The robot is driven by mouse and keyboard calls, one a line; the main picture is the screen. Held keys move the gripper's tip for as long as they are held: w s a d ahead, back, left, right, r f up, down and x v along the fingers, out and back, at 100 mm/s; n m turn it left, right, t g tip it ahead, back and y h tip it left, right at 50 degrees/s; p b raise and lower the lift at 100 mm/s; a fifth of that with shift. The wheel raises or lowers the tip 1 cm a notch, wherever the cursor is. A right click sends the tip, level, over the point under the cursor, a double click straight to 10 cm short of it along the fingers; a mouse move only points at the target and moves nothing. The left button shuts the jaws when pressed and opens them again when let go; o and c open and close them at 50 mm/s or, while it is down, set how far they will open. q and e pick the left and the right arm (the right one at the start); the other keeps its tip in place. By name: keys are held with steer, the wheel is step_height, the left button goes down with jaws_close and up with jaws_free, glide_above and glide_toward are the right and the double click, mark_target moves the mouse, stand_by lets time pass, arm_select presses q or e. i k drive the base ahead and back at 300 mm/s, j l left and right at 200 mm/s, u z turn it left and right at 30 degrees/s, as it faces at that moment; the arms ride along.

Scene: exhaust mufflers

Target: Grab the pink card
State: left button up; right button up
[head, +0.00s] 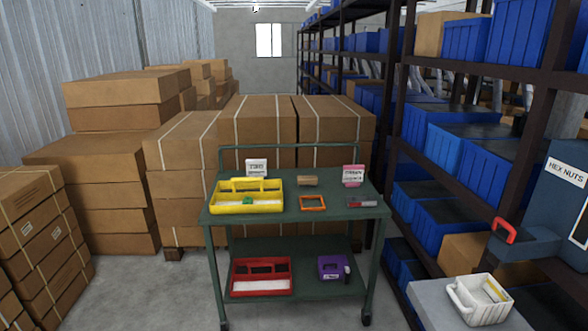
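The pink card (353,173) stands upright at the back right of the green cart's (282,218) top shelf. It has dark print on a pale face, too small to read. Neither of my grippers can be made out in the head view.
The cart top also holds a white card (257,166), a yellow tote (247,206), a brown block (307,181), an orange frame (312,202) and a grey-and-red item (362,202). Red (261,288) and purple (334,268) containers sit below. Cartons stand behind and left, racks right. Floor in front is clear.

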mark_target(352, 175)
steer(key=i+z, duration=0.1)
steer(key=i, duration=0.55)
steer(key=i+j+z, duration=0.1)
steer(key=i, duration=0.6)
